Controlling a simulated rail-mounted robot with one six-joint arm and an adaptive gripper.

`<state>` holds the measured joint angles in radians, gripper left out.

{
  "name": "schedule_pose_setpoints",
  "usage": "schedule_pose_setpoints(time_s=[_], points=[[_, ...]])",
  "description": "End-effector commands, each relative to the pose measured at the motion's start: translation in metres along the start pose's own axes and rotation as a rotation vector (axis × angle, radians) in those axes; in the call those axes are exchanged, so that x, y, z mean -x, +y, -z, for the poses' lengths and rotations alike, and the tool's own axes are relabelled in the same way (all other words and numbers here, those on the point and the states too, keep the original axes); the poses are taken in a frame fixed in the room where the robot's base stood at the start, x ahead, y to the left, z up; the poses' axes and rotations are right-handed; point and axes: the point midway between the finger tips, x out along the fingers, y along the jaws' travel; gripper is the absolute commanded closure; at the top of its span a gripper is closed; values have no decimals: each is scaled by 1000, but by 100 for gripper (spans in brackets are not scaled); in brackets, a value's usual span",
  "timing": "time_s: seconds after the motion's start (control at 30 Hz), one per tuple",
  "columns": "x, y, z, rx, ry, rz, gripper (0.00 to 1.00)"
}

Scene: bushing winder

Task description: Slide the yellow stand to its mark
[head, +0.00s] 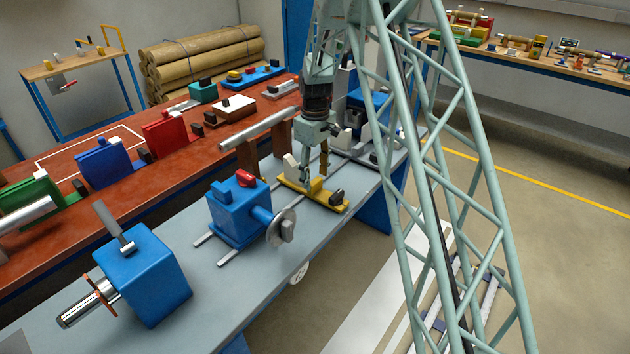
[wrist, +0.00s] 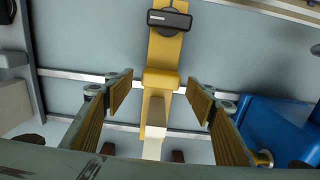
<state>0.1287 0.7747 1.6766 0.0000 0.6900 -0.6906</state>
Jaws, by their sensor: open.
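The yellow stand (head: 335,203) sits across two pale rails on the grey bench, with a dark knob at its near end and a cream upright at its far end. In the wrist view the stand (wrist: 165,48) runs down the middle, with a raised yellow block and the cream upright between the fingers. My gripper (head: 314,176) points down over the stand. Its fingers are open on either side of the stand in the wrist view (wrist: 160,97), with a gap on both sides. I cannot make out the mark in either view.
A blue box with a disc (head: 238,214) stands on the rails left of the stand, and another blue box (head: 150,280) stands nearer. A grey bar (head: 258,130) on brown supports lies behind. Blue equipment (head: 365,112) is at the far right. Bare rail shows beside the stand.

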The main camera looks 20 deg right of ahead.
Motion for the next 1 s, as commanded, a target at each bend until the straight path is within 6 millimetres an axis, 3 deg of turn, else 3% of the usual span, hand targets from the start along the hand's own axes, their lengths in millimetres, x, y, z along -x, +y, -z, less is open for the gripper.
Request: schedule_pose_setpoints(time_s=[0.5, 0.7, 1.0], points=[[74, 0, 0, 0, 1, -1, 49], [90, 0, 0, 0, 1, -1, 49], [95, 0, 0, 0, 0, 0, 49]])
